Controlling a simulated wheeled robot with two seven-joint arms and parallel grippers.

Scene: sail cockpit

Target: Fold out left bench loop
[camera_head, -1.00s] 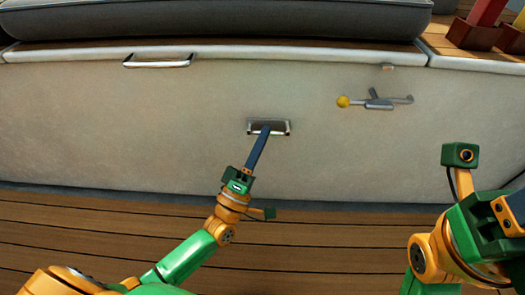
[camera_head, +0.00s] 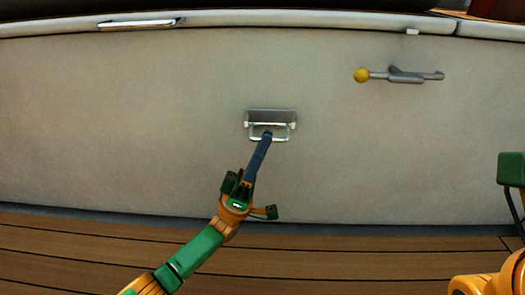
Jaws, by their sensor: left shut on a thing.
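The left bench loop (camera_head: 284,138) is a small metal loop on a metal plate (camera_head: 271,114), set in the pale bench front in the middle of the camera_head view. The loop stands out from the plate and hangs down and forward from it. My left gripper (camera_head: 267,136) reaches up from below. Its dark fingers are shut on the loop's lower bar and hide the middle of it. My right arm shows only in part at the right edge, and its fingers are not in view.
A grey lever with a yellow knob (camera_head: 361,75) is fixed on the bench front to the upper right. A metal handle (camera_head: 140,24) runs along the top edge at upper left. The plank floor (camera_head: 60,250) is clear.

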